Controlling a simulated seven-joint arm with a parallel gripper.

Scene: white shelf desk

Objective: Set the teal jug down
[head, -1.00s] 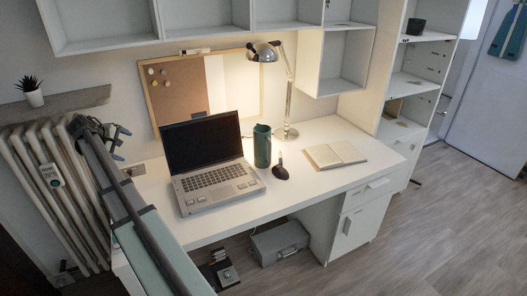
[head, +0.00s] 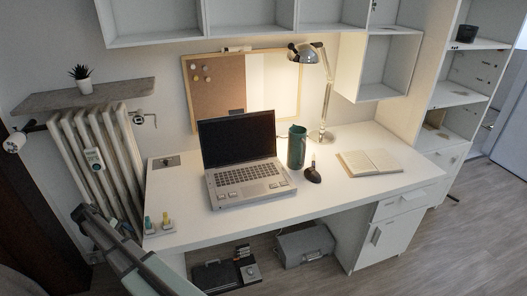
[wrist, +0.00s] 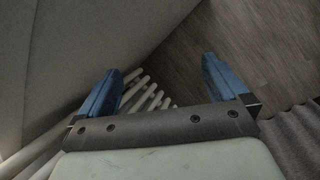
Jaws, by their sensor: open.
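The teal jug (head: 297,148) stands upright on the white desk (head: 330,195), just right of the laptop, in the head view. My gripper (wrist: 162,85) shows in the wrist view with its two blue fingers spread wide and nothing between them. Beyond the fingers are radiator ribs and the dark wood floor. In the head view the fingers are not visible; only my arm shows at the lower left, well away from the jug.
An open laptop (head: 240,165), a dark mouse (head: 312,174), a lamp (head: 325,95) and an open notebook (head: 370,163) are on the desk. A radiator (head: 98,160) is at left. The desk's front middle is clear.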

